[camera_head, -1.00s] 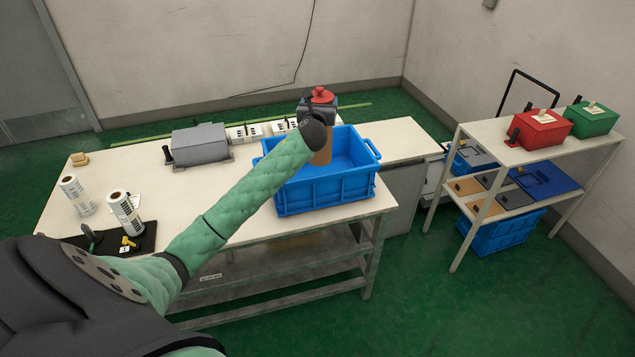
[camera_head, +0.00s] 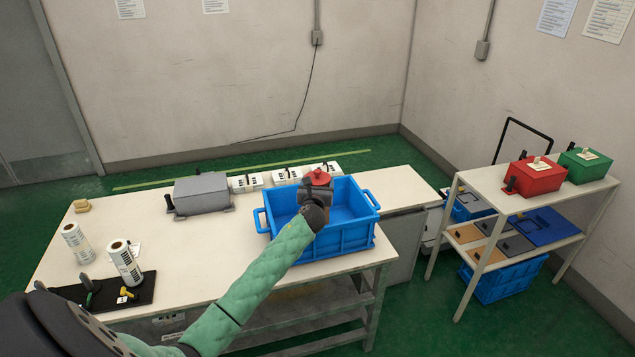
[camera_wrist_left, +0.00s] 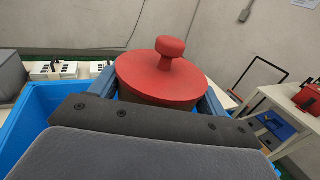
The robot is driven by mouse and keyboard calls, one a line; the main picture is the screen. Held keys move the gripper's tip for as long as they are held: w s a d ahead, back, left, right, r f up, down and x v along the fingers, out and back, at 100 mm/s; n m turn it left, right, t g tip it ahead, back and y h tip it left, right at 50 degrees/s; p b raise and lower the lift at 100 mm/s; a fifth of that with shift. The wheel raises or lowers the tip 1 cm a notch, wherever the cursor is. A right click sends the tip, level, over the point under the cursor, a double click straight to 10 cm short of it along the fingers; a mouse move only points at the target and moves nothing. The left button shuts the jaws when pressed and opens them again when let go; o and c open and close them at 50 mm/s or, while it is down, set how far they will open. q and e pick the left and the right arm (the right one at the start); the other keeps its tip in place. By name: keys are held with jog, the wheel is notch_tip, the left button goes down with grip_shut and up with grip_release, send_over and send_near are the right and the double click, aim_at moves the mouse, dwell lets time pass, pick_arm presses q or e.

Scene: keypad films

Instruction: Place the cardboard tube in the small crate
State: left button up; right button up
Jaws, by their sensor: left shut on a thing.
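The cardboard tube has a red cap with a knob (camera_wrist_left: 165,78), and the cap also shows in the head view (camera_head: 318,178). My left gripper (camera_head: 316,190) is shut on the tube, with a finger on each side just below the cap in the wrist view. The tube is over the small blue crate (camera_head: 335,240), which stands on the table's right part. The brown body is mostly hidden by my gripper and arm, so I cannot tell whether its bottom touches the crate floor. My right gripper is not in view.
A grey box (camera_head: 201,195) and white sockets (camera_head: 290,175) stand left of and behind the crate. Label rolls (camera_head: 124,262) and a black mat (camera_head: 100,292) lie at the table's left. A shelf (camera_head: 490,195) with red and green boxes stands at the right.

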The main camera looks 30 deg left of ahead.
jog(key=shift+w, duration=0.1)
pick_arm(q)
jog(key=o, duration=1.3)
jog(key=shift+s, duration=0.15)
jog(key=b+v, duration=0.3)
jog(key=v, duration=0.8)
jog(key=shift+s+d, duration=0.2)
jog(key=shift+s, duration=0.1)
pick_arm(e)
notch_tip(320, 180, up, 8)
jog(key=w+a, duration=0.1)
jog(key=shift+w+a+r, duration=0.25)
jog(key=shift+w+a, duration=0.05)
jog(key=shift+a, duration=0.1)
pick_arm(q)
jog(key=shift+r, duration=0.1)
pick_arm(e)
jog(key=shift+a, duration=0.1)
